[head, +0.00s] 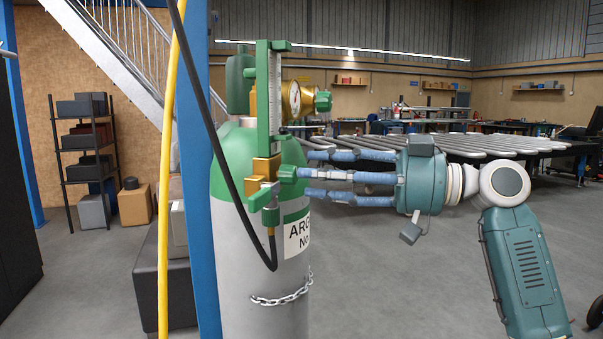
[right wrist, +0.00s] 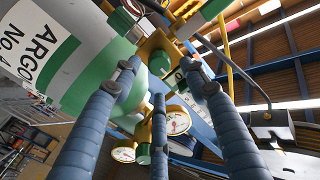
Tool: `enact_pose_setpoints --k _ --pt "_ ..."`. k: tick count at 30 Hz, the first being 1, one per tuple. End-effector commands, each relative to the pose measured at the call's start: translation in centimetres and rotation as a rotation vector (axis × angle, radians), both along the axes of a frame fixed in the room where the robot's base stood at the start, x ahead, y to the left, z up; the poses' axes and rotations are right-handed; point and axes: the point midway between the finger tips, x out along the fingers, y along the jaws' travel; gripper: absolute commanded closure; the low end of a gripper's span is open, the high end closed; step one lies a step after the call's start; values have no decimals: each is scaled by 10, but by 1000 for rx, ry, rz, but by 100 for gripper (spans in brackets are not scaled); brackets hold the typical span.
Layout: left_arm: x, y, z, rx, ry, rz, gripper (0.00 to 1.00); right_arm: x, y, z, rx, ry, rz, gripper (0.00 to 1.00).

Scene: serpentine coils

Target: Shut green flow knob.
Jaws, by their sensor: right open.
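The green flow knob (head: 287,174) sticks out to the right of the brass block (head: 264,170) below the upright green-framed flow tube (head: 270,98). My right gripper (head: 308,174) is open, its blue ribbed fingers reaching in from the right with their tips close around the knob. In the right wrist view, the green knob (right wrist: 160,62) shows between the fingertips (right wrist: 160,76). I cannot tell whether any finger touches it. The regulator sits on a grey and green argon cylinder (head: 262,285). My left gripper is not in view.
A second green knob (head: 323,101) and a round gauge (head: 294,98) sit above my right fingers. A black hose (head: 235,180) hangs in front of the cylinder. A blue post (head: 197,200) and yellow hose (head: 167,200) stand left.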

Motion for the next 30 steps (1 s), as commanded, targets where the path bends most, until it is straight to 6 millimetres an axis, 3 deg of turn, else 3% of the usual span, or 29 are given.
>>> enact_pose_setpoints --k 6,12,25,30 --pt "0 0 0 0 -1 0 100 -12 -47 0 1 -1 -4 56" --pt "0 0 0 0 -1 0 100 -19 -72 0 2 -3 -3 56" --pt "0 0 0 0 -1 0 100 -21 -79 0 2 -2 -2 56" --pt "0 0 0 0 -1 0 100 -2 -80 -18 12 45 -37 56"
